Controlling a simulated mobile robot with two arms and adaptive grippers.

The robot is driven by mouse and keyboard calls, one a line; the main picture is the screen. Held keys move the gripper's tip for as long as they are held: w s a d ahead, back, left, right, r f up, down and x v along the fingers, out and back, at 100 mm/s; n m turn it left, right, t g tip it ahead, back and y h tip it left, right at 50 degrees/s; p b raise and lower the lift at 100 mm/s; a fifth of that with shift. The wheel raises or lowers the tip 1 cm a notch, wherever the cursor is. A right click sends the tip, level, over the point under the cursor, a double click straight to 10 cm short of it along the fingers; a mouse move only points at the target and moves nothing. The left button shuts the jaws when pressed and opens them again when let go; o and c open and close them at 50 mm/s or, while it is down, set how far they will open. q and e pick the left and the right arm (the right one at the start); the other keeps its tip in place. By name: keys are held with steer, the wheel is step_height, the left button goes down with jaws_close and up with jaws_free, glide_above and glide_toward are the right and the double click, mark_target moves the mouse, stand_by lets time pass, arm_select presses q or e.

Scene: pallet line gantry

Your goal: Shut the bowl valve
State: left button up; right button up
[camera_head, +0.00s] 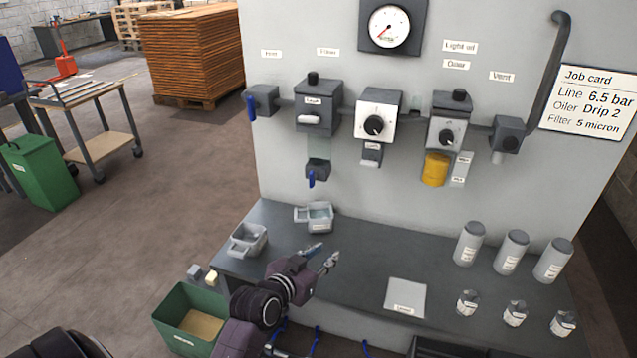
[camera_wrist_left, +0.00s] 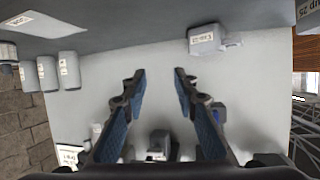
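The bowl valve (camera_head: 318,168) is a small dark block under the clear bowl of the filter (camera_head: 317,112) on the grey panel. Its blue lever (camera_head: 311,179) hangs down. My left gripper (camera_head: 322,256) is over the bench, below and apart from the valve. In the left wrist view the gripper (camera_wrist_left: 159,74) is open with nothing between its blue-padded fingers. A small blue part (camera_wrist_left: 218,112) shows beside the right finger there; it looks like the valve's lever. My right gripper is in neither view.
A labelled grey cup (camera_head: 320,217) stands on the bench below the valve, with a grey container (camera_head: 248,239) left of it. Another blue-levered valve (camera_head: 262,101) is at the panel's left. Several canisters (camera_head: 511,251) and jars stand at the right. A green bin (camera_head: 192,322) is at lower left.

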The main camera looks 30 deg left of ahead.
mark_target(310, 181)
arm_select(q)
steer(key=w+a+r+n+t+y, duration=0.3)
steer(key=w+a+r+t+y, duration=0.1)
steer(key=a+r, duration=0.65)
steer(key=shift+d+p+x, duration=0.2)
steer(key=shift+p+x, duration=0.2)
steer(key=shift+x, duration=1.55)
steer(key=shift+d+p+x, duration=0.2)
steer(key=shift+p+x, duration=0.15)
steer(key=shift+x, duration=1.55)
steer(key=shift+f, duration=0.1)
jaws_close()
